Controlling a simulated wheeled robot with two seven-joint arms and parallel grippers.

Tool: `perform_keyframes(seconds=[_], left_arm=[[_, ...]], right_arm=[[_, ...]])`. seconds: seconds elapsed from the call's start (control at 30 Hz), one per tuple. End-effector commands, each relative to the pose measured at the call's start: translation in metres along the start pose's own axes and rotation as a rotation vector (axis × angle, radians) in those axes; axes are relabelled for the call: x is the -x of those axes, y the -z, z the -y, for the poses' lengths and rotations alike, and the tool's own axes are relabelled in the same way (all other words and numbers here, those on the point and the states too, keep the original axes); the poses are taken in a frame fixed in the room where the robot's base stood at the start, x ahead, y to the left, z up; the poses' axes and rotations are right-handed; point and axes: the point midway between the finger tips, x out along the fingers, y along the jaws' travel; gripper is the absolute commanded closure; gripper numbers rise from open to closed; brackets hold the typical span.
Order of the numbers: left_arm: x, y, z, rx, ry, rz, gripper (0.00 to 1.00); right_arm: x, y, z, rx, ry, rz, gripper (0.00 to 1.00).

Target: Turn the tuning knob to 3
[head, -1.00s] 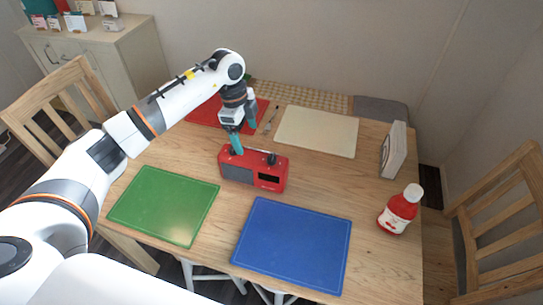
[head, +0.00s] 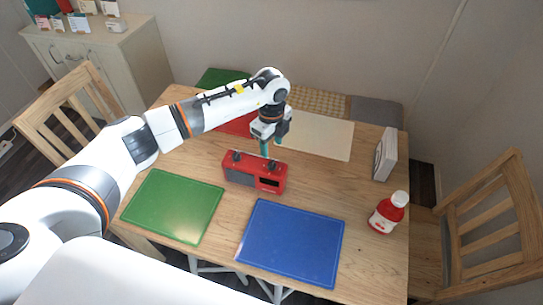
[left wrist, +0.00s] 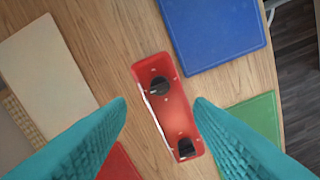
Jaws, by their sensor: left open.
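A red radio (head: 240,177) stands on the wooden table with two dark knobs on its top, a left one (head: 237,156) and a right one (head: 271,164). My left gripper (head: 271,147) is open and points down above the radio's right end, near the right knob. In the left wrist view the teal fingers (left wrist: 160,103) are spread on either side of the radio (left wrist: 168,118). The right knob (left wrist: 160,85) shows between and just beyond the fingertips; the left knob (left wrist: 186,147) is lower. Nothing is held. Scale numbers are too small to read. My right gripper is not in view.
A green board (head: 173,207) and a blue board (head: 291,243) lie in front of the radio. A red board (head: 238,124) and a cream board (head: 318,136) lie behind. A red-and-white bottle (head: 388,213) and a white box (head: 384,154) stand at the right.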

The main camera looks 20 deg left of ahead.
Motion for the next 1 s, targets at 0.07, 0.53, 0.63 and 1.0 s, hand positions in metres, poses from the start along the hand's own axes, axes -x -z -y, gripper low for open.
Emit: perform_keyframes(seconds=[0.07, 0.53, 0.63, 1.0], left_arm=[[-0.015, -0.002, 0.001, 0.000, 0.005, 0.002, 0.52], [-0.080, -0.001, 0.000, 0.001, 0.000, 0.001, 0.52], [-0.082, 0.000, 0.000, 0.001, -0.001, 0.001, 0.52], [-0.082, 0.000, 0.000, 0.001, -0.001, 0.001, 0.80]], right_arm=[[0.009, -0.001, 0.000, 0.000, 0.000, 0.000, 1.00], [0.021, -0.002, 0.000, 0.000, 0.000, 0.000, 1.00], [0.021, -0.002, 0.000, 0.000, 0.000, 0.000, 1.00], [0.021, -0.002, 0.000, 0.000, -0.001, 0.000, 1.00]])
